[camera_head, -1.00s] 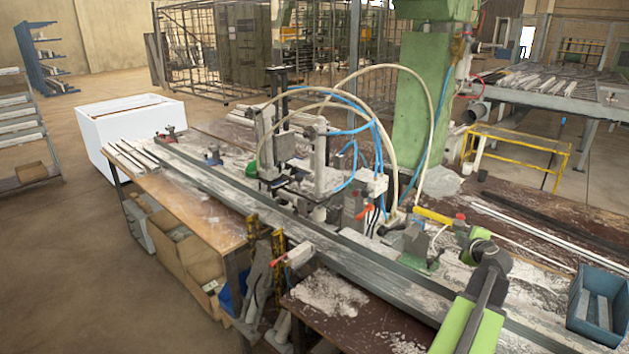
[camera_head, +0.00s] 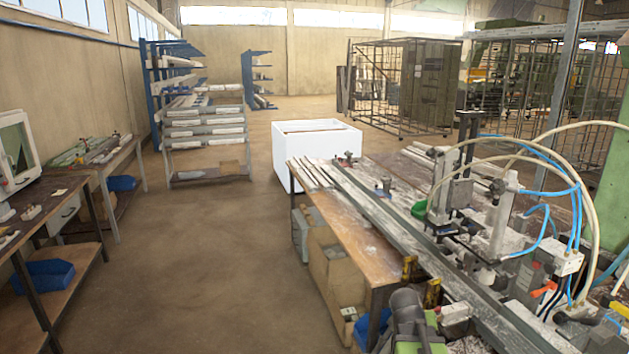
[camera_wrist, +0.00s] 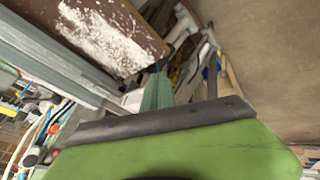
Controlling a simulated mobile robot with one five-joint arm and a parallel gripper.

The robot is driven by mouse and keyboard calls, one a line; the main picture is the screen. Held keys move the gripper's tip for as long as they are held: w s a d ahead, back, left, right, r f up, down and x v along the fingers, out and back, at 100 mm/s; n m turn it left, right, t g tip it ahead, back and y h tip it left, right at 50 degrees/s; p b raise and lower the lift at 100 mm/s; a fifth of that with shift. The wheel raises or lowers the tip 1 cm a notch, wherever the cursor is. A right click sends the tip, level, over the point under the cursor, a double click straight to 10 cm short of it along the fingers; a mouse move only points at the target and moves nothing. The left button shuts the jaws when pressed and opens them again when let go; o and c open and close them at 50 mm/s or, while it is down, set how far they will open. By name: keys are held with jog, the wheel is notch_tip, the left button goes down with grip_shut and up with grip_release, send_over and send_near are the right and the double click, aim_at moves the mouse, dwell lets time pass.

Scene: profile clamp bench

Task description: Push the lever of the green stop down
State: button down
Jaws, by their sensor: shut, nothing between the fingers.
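A small green part (camera_head: 419,210), which may be the green stop, sits beside the long rail at the left foot of the clamp unit in the head view. It is too small to make out its lever or the lever's position. My gripper shows in the wrist view as a green tip (camera_wrist: 157,92) past a dark edge, shut and empty. In the head view my arm is at the bottom, on the near side of the bench and well apart from the green part. The green part cannot be made out in the wrist view.
The long rail (camera_head: 375,208) runs along the bench. The clamp unit with hoses (camera_head: 500,225) rises at right. A white bin (camera_head: 310,140) stands behind. Floor at left is open.

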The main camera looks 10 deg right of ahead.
jog(key=s+a+f+n+g+y, duration=0.1)
jog(key=s+a+y, duration=0.1)
jog(key=a, duration=0.9)
jog(key=s+a+f+n+g+y, duration=0.2)
jog(key=s+a, duration=0.3)
jog(key=a, duration=0.7)
jog(key=shift+f+g+y, duration=0.3)
jog(key=shift+y, duration=0.3)
